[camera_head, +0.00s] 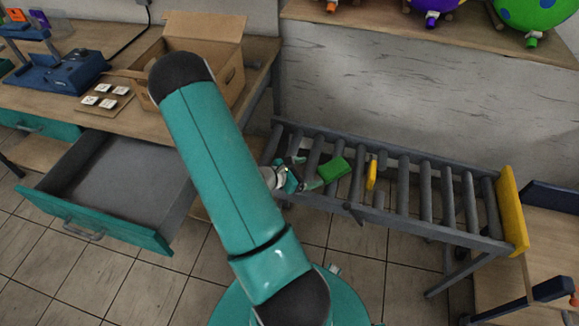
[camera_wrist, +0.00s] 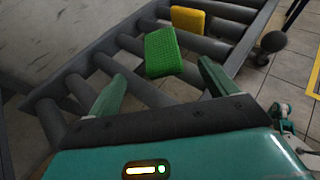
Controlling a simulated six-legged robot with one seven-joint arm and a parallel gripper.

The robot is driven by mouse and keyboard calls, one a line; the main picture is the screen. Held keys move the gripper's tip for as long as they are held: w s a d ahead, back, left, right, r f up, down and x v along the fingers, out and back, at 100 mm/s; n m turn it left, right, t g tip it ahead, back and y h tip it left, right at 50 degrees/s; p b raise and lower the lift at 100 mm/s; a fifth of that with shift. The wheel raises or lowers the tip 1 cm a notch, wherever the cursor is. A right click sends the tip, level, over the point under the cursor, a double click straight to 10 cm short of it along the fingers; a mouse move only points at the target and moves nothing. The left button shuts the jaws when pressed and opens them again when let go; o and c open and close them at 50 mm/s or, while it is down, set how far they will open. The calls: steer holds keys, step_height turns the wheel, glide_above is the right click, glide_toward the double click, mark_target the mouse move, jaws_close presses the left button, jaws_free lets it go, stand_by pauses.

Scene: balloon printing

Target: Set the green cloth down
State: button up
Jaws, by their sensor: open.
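The green cloth (camera_head: 335,168) is a small flat textured block lying on the grey roller conveyor (camera_head: 421,200). In the wrist view the green cloth (camera_wrist: 164,53) rests across the rollers, just beyond my fingertips and between their lines. My gripper (camera_wrist: 162,72) is open, its two green fingers spread apart with nothing between them. In the head view my gripper (camera_head: 312,178) is at the conveyor's left part, just left of the cloth, partly hidden by my arm.
A yellow block (camera_head: 371,174) lies on the rollers right of the cloth; a yellow end plate (camera_head: 511,211) closes the conveyor's right end. An open drawer (camera_head: 122,185) and a cardboard box (camera_head: 203,53) are left. Balloons (camera_head: 537,13) sit on the back shelf.

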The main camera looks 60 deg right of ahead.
steer(key=w+a+r+m+t+y, duration=0.2)
steer(key=w+a+r+m, duration=0.2)
steer(key=w+a+r, duration=0.35)
steer(key=w+a+r+m+t+y, duration=0.2)
steer(key=w+a+r+m, duration=0.25)
steer(key=a+r, duration=0.55)
steer(key=a+r+m+t+y, duration=0.2)
steer(key=a+r+t+y, duration=0.1)
steer(key=a+r, duration=0.7)
steer(key=a+t, duration=0.1)
steer(key=a, duration=0.2)
steer(key=shift+w+r+t+y, duration=0.3)
steer(key=shift+w+t+y, duration=0.1)
steer(key=shift+o, duration=0.4)
steer(key=s+a+r+t+y, duration=0.1)
steer(key=a+r+t, duration=0.1)
steer(key=a, duration=0.3)
steer(key=s+a+r+m+t+y, duration=0.1)
steer(key=a+r+t+y, duration=0.1)
steer(key=a+r, duration=0.3)
steer(key=shift+s+a+y, duration=0.3)
steer(key=shift+a, duration=0.35)
